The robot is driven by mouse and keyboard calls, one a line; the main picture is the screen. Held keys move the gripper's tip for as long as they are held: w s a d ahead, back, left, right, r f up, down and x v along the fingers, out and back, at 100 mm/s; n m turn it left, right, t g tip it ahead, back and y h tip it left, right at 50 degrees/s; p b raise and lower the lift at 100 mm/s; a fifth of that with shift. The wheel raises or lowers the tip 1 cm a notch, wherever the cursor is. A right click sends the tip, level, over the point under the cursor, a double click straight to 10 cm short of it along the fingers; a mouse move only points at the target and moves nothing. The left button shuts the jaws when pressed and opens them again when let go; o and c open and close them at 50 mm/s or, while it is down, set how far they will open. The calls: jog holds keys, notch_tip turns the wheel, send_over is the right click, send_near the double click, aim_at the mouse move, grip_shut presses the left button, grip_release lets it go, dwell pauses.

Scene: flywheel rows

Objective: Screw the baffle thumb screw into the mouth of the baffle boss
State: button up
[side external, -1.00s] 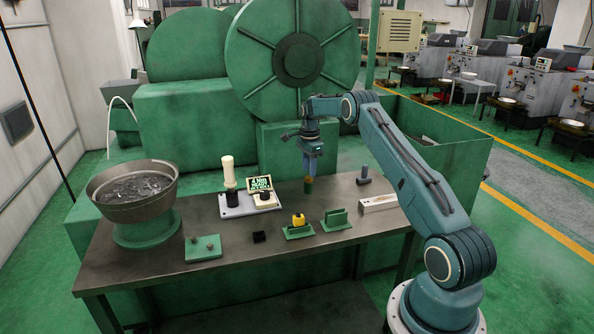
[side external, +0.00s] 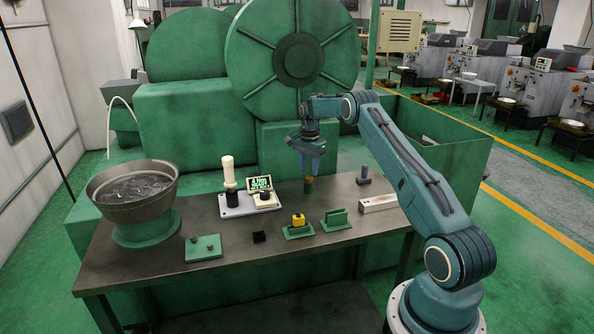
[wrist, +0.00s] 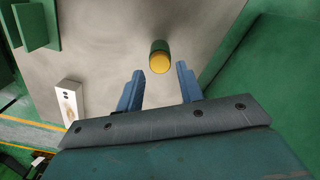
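A small green cylinder with a yellow-brown top (side external: 308,184) stands upright on the bench; it also shows in the wrist view (wrist: 160,56). I cannot tell whether it is the baffle boss or the thumb screw. My gripper (side external: 311,168) is above this cylinder, pointing down. In the wrist view its two blue fingers (wrist: 162,82) are spread apart with nothing between them, and the cylinder shows just beyond the gap. No other part is surely the thumb screw.
A white slotted block (side external: 378,203), a dark upright peg (side external: 363,175) and a green bracket (side external: 336,220) stand near the cylinder. A grey tray (side external: 236,210) holds a pale post and sign. A large bowl (side external: 135,190) stands left.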

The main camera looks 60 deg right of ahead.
jog(key=shift+n, duration=2.3)
jog(key=shift+n, duration=2.3)
jog(key=shift+n, duration=2.3)
jog(key=shift+n, duration=2.3)
